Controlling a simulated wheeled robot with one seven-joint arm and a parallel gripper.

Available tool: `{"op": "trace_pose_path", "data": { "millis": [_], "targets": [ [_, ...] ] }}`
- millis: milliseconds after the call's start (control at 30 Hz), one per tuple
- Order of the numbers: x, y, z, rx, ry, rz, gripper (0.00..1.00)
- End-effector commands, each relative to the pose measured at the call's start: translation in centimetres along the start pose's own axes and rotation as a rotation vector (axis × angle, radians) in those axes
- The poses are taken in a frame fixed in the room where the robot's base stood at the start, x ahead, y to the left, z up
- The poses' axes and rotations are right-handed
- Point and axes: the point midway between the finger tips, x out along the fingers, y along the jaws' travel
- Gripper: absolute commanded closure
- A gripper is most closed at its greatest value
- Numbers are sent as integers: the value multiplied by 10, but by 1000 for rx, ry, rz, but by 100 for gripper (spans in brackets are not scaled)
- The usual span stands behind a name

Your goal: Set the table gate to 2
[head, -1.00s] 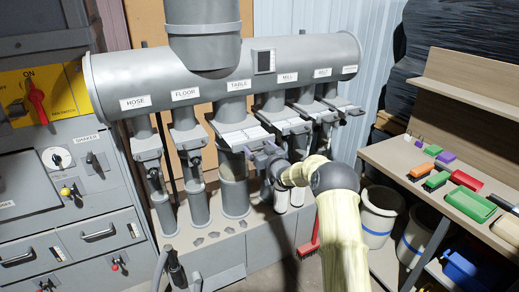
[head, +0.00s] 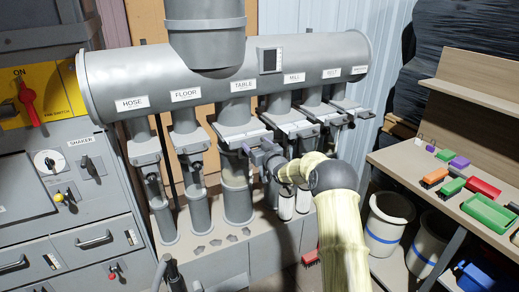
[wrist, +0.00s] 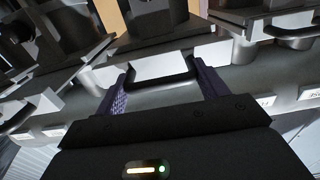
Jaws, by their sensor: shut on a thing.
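The table gate (head: 243,134) is a flat slide plate across the grey drop pipe under the TABLE label (head: 243,85). My gripper (head: 250,149) is at the front edge of this gate, with my arm reaching in from the right. In the wrist view, my gripper's two purple fingers (wrist: 164,88) stand on either side of a black bar handle (wrist: 163,84) and are shut on it. The handle is fixed to a pale plate. The scale numbers on the gate are too small to read.
The mill gate (head: 293,126) is close on the right of my gripper, and the floor gate (head: 187,142) is on the left. A grey cabinet (head: 75,200) stands at left. A bench (head: 395,160) with coloured bins and white buckets (head: 385,235) are at right.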

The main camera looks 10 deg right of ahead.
Motion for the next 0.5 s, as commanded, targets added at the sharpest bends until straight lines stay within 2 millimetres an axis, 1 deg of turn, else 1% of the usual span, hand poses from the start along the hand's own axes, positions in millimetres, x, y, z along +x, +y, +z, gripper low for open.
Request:
{"op": "trace_pose_path", "data": {
  "millis": [333, 367, 400, 433, 500],
  "targets": [
    [0, 0, 1, -1, -2, 1, 69],
    [0, 0, 1, -1, -2, 1, 22],
    [0, 0, 1, -1, -2, 1, 14],
    [0, 0, 1, -1, -2, 1, 11],
    [0, 0, 1, -1, -2, 1, 11]
  ]
}}
